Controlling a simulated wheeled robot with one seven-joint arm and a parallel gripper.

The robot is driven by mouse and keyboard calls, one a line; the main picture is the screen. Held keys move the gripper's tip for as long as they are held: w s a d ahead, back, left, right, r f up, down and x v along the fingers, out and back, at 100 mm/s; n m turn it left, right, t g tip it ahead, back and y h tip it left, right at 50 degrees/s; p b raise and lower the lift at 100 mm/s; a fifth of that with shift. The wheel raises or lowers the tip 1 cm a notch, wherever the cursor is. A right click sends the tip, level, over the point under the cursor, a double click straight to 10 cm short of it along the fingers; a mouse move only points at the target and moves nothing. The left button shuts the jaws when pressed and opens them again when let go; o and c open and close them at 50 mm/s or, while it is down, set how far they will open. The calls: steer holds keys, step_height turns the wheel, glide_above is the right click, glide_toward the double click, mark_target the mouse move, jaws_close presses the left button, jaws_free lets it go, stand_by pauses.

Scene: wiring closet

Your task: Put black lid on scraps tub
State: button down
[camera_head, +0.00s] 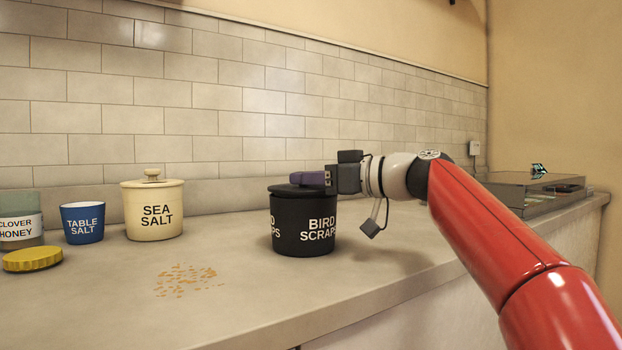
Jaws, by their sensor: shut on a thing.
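The scraps tub (304,236) is black, with white "BIRD SCRAPS" lettering, and stands upright on the counter right of centre. The black lid (289,191) is at the tub's mouth and looks about level. I cannot tell whether it is fully seated. My gripper (318,180) reaches in from the right, level with the top of the tub, and is shut on the lid. The gripper's fingers hide the lid's grip and part of its top.
A cream sea salt jar (153,212), a blue table salt cup (82,223) and a clover honey jar (20,229) stand at left. A yellow lid (32,259) and scattered crumbs (184,280) lie on the counter. A glass-sided case (528,190) is at far right.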

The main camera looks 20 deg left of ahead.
steer(key=shift+f+b, duration=0.45)
steer(key=c, duration=1.4)
jaws_free()
steer(key=shift+o, duration=0.4)
steer(key=o, duration=0.5)
steer(key=shift+b+v, duration=1.55)
steer(key=shift+v, duration=2.45)
